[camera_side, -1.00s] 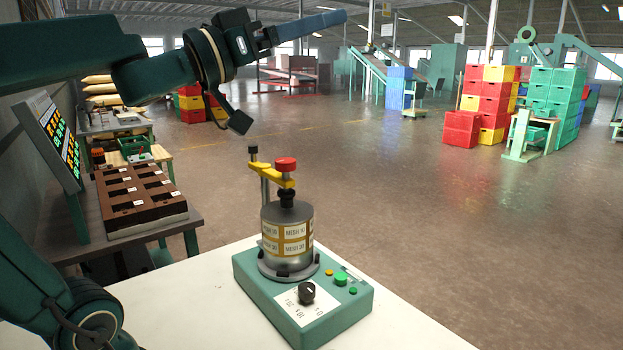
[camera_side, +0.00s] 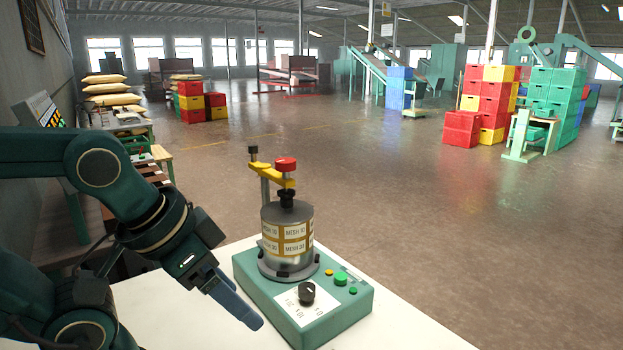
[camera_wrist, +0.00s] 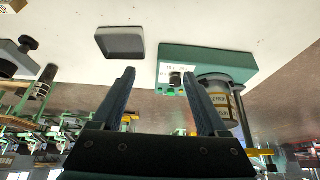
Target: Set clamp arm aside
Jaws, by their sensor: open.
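The clamp arm (camera_side: 272,174) is a yellow bar with a red knob, set on a post above the sieve stack (camera_side: 287,237). Its bar lies over the dark top of the stack. The stack stands upright on the green shaker base (camera_side: 335,318). In the wrist view the clamp arm (camera_wrist: 258,152) shows at the lower right, past the stack (camera_wrist: 222,100). My gripper (camera_side: 250,318) is low over the white table, left of the base and apart from it. In the wrist view my gripper (camera_wrist: 165,90) has its fingers spread with nothing between them.
A shallow grey tray (camera_wrist: 98,44) lies on the white table (camera_side: 180,312) in the wrist view. A dark knobbed item (camera_wrist: 27,43) and a small jar (camera_wrist: 43,82) stand left of it. Bare tabletop lies between the tray and these.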

